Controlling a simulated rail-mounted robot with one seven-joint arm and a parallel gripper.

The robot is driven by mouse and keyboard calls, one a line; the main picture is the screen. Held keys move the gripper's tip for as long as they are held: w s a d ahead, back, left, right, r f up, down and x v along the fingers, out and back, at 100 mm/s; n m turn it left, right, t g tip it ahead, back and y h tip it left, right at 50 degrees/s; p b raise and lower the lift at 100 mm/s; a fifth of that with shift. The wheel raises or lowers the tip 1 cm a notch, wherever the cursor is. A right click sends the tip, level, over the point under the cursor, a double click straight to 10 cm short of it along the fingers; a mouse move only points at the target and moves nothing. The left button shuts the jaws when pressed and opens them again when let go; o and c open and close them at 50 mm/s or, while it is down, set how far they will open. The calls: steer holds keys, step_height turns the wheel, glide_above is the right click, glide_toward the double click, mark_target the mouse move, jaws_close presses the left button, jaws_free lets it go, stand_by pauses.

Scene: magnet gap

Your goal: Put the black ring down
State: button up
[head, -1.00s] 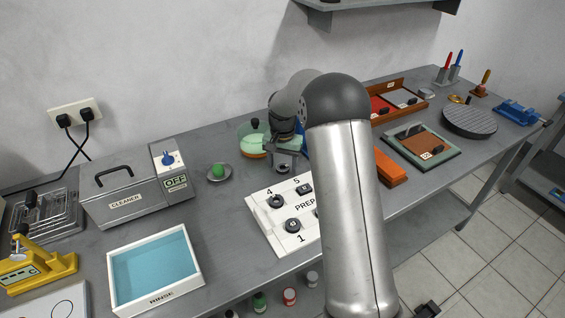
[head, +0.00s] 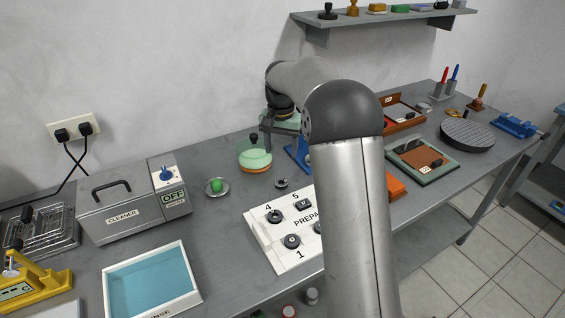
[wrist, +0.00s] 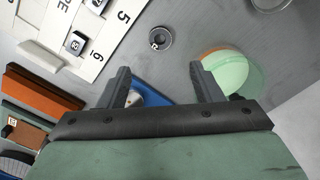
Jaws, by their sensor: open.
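The black ring (head: 282,184) lies flat on the bare grey bench, between the green-lidded round dish and the white numbered board. It also shows in the wrist view (wrist: 161,38), beyond my fingertips and apart from them. My gripper (head: 281,132) is up behind the ring, partly hidden by my arm in the head view. In the wrist view my gripper (wrist: 162,78) has its two fingers wide apart with nothing between them. A blue object (wrist: 150,97) shows below and between the fingers.
The white board (head: 268,238) holds several dark parts. The green-lidded dish (head: 255,153) stands close to my gripper, and a small saucer with a green ball (head: 217,187) is to its left. The cleaner box (head: 125,213) and rinse tray (head: 150,280) stand further left.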

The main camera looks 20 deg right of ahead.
steer(key=s+a+r+n, duration=0.1)
steer(key=s+a+n, duration=0.1)
steer(key=s, duration=1.1)
steer(key=s+a+r+n, duration=0.1)
steer(key=s+a+n, duration=0.1)
steer(key=s, duration=1.1)
steer(key=shift+r+n, duration=0.2)
steer(key=shift+n, duration=0.1)
steer(key=shift+o, duration=0.4)
steer(key=s+f+n, duration=0.1)
steer(key=s+f, duration=0.3)
steer(key=s, duration=0.7)
steer(key=shift+s+a+f+n, duration=0.2)
steer(key=shift+n, duration=0.2)
